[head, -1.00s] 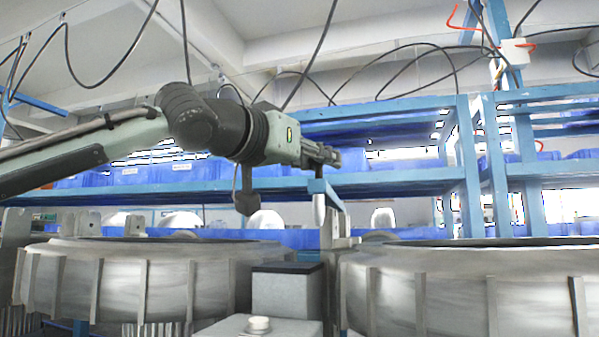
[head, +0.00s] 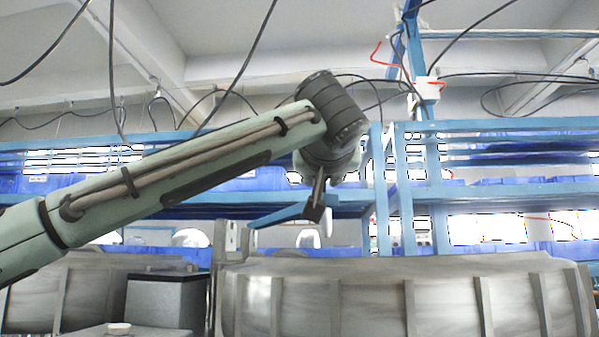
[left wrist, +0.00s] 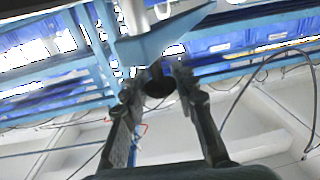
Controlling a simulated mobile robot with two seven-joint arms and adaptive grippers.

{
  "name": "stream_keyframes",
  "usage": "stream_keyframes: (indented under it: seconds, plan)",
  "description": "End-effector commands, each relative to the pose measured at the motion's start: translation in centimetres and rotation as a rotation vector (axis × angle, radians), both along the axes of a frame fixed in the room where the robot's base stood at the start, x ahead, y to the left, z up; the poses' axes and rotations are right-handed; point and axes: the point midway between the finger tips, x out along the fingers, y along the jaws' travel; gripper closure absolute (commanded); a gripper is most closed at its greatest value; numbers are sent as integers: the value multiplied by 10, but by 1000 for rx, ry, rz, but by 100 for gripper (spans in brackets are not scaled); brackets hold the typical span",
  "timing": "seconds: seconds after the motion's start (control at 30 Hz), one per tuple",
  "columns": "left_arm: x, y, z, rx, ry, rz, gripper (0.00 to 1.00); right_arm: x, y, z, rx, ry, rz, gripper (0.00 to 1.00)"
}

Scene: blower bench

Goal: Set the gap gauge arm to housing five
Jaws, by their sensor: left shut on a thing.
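The gap gauge arm (head: 277,214) is a blue bar in the head view. It reaches from near a grey post (head: 230,240) up and right to my left gripper (head: 315,207). In the left wrist view the blue bar (left wrist: 165,38) crosses beyond the fingertips. My left gripper (left wrist: 158,82) is shut on the gauge arm, with a dark round part between its fingers; the exact contact is hard to see. A large round grey ribbed housing (head: 375,295) stands below and right of the gripper. Another (head: 35,285) is partly behind my left arm. No housing number is readable. My right gripper is not in view.
A dark-topped grey block (head: 165,300) stands between the housings. Blue shelving (head: 410,200) with blue bins spans the back. Black cables (head: 240,70) hang above. The air above the right housing looks clear.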

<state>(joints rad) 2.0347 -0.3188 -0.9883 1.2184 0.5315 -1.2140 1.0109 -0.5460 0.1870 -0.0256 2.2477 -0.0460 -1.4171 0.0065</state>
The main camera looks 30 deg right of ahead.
Motion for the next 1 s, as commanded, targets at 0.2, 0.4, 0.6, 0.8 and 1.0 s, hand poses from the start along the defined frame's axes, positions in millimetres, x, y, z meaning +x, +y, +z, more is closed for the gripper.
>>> stream_keyframes:
  seconds: [0.2,0.4,0.6,0.8,1.0]
  plan:
    - [-3,-15,-2,4,4,27,100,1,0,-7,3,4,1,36]
    - [-3,-17,-2,4,2,32,100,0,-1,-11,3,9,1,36]
    - [-3,-17,-2,4,2,32,100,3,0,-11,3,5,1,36]
    - [-3,-16,-1,3,2,32,52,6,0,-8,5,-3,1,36]
    - [-2,-16,-1,2,1,33,50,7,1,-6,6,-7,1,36]
